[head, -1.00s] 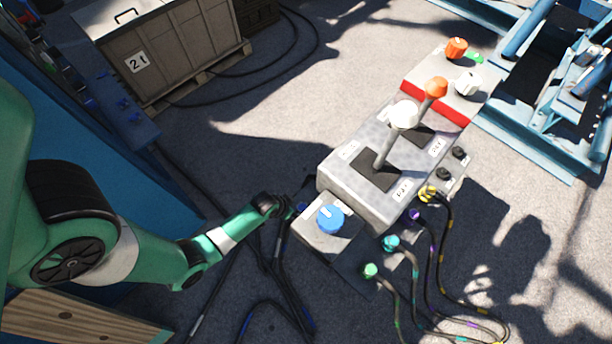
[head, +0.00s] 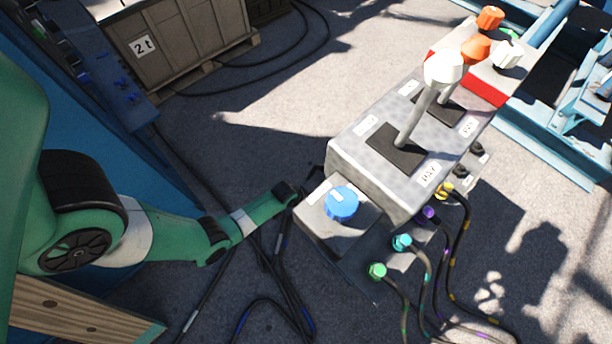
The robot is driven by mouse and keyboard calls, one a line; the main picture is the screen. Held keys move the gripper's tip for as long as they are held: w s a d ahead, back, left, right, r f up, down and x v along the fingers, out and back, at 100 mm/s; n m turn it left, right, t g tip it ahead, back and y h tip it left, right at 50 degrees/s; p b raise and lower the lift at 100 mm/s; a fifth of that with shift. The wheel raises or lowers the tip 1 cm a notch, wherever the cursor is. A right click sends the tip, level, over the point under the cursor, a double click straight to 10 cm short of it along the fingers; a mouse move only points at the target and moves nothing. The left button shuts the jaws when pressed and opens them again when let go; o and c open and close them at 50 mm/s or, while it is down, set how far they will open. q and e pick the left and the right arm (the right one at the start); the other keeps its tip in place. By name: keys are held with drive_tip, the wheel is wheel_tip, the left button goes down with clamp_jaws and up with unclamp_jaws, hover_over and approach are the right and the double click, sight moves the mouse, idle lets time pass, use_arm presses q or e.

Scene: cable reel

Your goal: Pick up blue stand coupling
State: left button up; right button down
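My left gripper (head: 287,193) is at the end of the green arm, against the left side of the grey control box with the blue knob (head: 341,204). Its fingers are small and dark, so I cannot tell whether they are open or shut. I cannot make out the blue stand coupling; the gripper may hide it. Dark cables, some with blue bands (head: 307,318), run over the floor below the gripper. My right gripper is not in view.
Green (head: 377,271), teal (head: 402,242), purple (head: 428,213) and yellow (head: 445,190) couplings with cables line the console's front. Two tall levers, one white-topped (head: 443,68) and one orange-topped (head: 475,49), rise from the console. A wooden crate (head: 175,40) stands at upper left.

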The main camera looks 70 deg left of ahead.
use_arm(q)
drive_tip(key=shift+r, duration=0.1)
clamp_jaws()
drive_tip(key=shift+r, duration=0.1)
idle(0.3)
drive_tip(key=shift+r, duration=0.3)
wheel_tip(320, 180, up, 2)
drive_tip(key=shift+r+p, duration=0.25)
drive_tip(key=shift+p, duration=0.8)
drive_tip(key=s+d+r+p, duration=0.2)
drive_tip(key=d+r+p, duration=0.3)
drive_tip(key=d, duration=0.1)
drive_tip(key=s+d+r+p, duration=0.3)
drive_tip(key=d+r+p, duration=0.1)
drive_tip(key=d, duration=0.3)
drive_tip(key=shift+s+r+p, duration=0.3)
drive_tip(key=shift+r+p, duration=0.05)
drive_tip(key=shift+p, duration=0.45)
